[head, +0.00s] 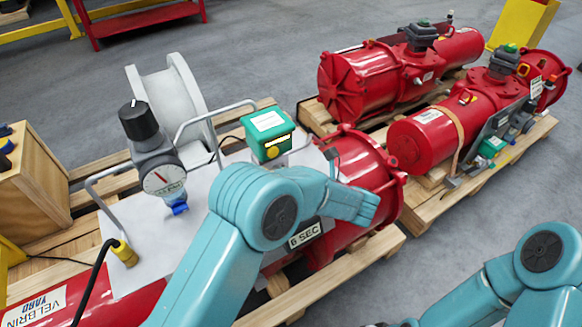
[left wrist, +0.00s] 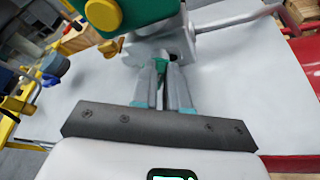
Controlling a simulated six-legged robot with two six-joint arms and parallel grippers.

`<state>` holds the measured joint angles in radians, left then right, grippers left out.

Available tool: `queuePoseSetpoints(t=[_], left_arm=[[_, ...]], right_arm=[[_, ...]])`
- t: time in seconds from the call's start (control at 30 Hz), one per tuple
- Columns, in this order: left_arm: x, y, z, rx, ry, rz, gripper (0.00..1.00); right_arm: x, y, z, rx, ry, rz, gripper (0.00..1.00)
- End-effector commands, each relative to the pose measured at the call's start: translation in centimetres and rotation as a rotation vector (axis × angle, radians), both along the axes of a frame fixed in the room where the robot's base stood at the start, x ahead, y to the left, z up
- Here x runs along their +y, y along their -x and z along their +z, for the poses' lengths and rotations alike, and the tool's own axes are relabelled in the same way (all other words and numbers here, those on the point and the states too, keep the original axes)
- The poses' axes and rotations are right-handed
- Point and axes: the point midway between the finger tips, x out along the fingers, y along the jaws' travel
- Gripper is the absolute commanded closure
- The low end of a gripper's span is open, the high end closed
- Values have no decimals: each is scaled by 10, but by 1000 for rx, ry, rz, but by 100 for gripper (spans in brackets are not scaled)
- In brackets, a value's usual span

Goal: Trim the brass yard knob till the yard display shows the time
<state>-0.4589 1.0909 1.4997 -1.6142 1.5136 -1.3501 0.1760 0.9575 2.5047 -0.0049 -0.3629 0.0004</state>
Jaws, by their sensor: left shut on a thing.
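A green box (head: 268,135) with a pale label on top stands on the near red actuator's white plate. A round yellow knob (head: 273,153) is on its front; I cannot tell whether this is the brass yard knob. In the left wrist view the green box (left wrist: 150,10) and yellow knob (left wrist: 103,14) are at the top. My left gripper (left wrist: 161,72) is shut on a small green part (left wrist: 160,65) just below the box, largely hidden between the fingers. In the head view my left arm hides this gripper. I cannot read any time on a display. My right gripper is out of view.
A gauge with a black knob (head: 138,120) and a grey tubular handle (head: 215,118) stand left of the green box. A "6 SEC" plate (head: 305,235) is on the near actuator. Two more red actuators (head: 345,85) (head: 420,140) lie on pallets behind.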

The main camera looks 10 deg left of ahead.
Motion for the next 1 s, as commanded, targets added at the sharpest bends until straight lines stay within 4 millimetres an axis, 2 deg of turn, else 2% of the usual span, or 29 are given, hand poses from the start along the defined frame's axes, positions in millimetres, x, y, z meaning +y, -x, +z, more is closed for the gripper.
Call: queuePoseSetpoints(t=[0.1,0.57,0.6,0.67,1.0], left_arm=[[-1,0,1,19,-19,0,100],[-1,-1,-1,29,-30,0,100],[-1,-1,-1,28,-30,-1,80],[-1,-1,-1,29,-30,0,61],[-1,0,0,28,-29,0,61]], right_arm=[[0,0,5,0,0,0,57],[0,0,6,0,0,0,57],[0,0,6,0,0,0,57],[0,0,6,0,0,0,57],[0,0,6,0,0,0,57]])
